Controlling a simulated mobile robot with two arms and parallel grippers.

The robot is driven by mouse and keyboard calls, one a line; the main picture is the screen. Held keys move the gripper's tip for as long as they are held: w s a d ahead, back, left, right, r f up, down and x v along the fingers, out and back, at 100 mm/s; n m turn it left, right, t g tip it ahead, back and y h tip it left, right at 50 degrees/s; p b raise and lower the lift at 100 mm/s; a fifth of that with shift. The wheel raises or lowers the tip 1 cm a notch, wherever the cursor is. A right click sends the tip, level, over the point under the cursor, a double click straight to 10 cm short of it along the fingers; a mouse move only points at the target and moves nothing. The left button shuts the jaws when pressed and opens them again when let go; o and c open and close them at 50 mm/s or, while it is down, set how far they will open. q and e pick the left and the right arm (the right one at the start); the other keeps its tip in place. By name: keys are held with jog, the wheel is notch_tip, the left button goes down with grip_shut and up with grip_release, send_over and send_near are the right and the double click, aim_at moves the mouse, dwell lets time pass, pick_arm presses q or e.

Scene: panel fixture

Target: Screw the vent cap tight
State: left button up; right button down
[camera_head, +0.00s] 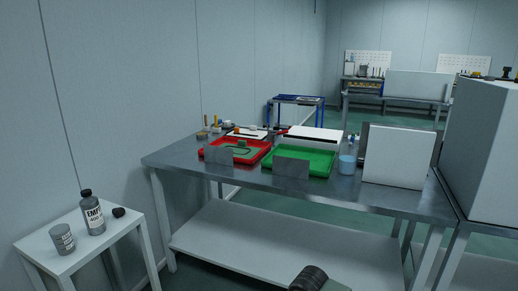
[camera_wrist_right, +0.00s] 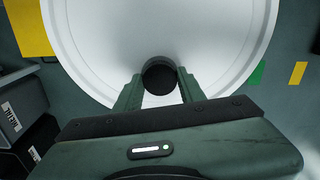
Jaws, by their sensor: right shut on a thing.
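A small dark round cap (camera_wrist_right: 160,77), which I take to be the vent cap, sits near the lower edge of a large white round surface (camera_wrist_right: 110,45) in the right wrist view. My right gripper (camera_wrist_right: 160,84) has one finger on each side of the cap and is shut on it. The thread below the cap is hidden, so I cannot tell how far it is screwed in. My left gripper is in neither view.
In the head view, a metal workbench (camera_head: 395,202) holds a red tray (camera_head: 208,155) and a green tray (camera_head: 323,172).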

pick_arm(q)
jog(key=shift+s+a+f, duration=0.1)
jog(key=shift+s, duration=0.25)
pick_arm(e)
jog(key=shift+w+r, duration=0.1)
jog(key=shift+r, duration=0.05)
pick_arm(q)
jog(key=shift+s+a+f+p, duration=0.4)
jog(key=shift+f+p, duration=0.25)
jog(key=shift+p, duration=0.05)
pick_arm(e)
jog(key=shift+m, duration=1.2)
